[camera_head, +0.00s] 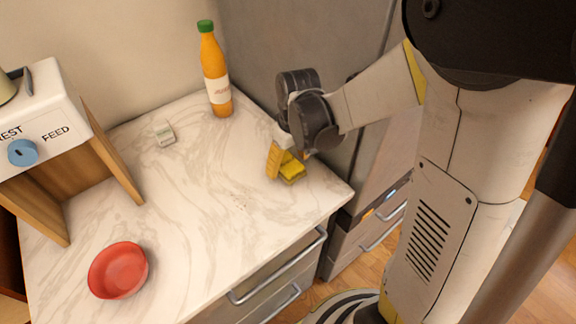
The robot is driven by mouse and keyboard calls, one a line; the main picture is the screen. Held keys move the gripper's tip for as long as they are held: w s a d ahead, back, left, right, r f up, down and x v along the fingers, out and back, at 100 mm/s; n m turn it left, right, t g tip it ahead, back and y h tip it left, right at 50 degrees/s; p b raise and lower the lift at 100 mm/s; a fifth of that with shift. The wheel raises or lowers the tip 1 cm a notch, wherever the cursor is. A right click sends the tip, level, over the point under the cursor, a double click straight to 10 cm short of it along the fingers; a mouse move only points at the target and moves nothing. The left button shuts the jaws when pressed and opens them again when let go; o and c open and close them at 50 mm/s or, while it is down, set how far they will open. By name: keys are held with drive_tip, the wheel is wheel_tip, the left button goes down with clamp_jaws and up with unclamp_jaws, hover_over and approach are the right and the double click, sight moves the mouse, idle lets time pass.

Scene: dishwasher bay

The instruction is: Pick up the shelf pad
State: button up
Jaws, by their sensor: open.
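The gripper is open. I cannot tell whether a finger touches the pad.
An orange bottle (215,75) with a green cap stands behind, near the wall. A small whitish block (164,134) and a red bowl (118,270) are on the counter (200,190). A wooden stand (115,165) with a white labelled top is left. The counter's middle is clear.

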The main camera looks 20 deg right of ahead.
sight(288, 161)
drive_tip(key=shift+f, duration=0.25)
drive_tip(key=c, duration=1.3)
drive_tip(key=shift+c, duration=0.2)
drive_tip(key=shift+r, duration=0.1)
wheel_tip(288, 161, up, 10)
drive_tip(key=p, duration=0.4)
drive_tip(key=shift+r, duration=0.2)
